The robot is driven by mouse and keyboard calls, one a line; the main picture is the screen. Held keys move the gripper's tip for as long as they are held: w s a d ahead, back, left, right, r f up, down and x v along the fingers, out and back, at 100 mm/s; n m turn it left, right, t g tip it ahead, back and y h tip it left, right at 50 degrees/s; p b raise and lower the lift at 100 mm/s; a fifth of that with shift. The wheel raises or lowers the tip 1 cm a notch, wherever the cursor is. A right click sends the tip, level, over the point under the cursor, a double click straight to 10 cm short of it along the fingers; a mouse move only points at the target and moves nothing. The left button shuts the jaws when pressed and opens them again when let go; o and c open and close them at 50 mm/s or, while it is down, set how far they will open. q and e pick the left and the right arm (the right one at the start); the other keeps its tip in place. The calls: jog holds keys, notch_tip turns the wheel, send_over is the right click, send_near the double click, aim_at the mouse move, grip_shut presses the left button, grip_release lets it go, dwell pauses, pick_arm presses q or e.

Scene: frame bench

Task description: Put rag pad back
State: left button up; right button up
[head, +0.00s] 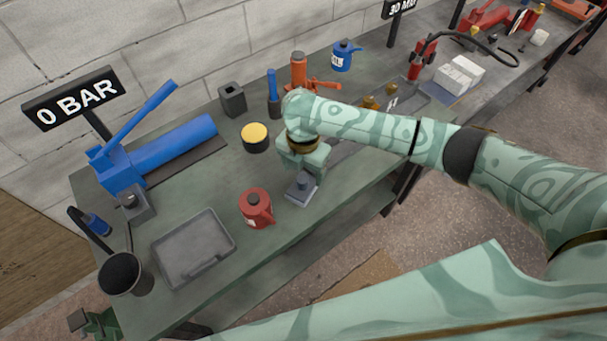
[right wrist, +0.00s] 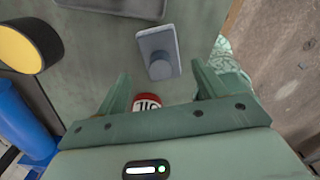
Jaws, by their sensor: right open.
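The rag pad appears to be the grey-blue rectangular pad with a round knob (head: 297,194), lying on the bench near its front edge. It also shows in the right wrist view (right wrist: 172,42), ahead of the fingertips. My right gripper (head: 302,168) is over the pad, pointing down, and partly hides it in the head view. Its two fingers are apart and empty in the right wrist view (right wrist: 160,82); the knob is not between them.
A red can (head: 257,208) stands left of the pad, and a yellow-topped round tin (head: 255,137) stands behind. A grey tray (head: 193,248) and dark cup (head: 120,273) are at the left, before a blue pump (head: 165,148). Bench surface between tin and red can is clear.

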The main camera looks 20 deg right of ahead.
aim_at(303, 178)
notch_tip(303, 178, up, 8)
jog(key=p, duration=0.2)
dwell(0.3)
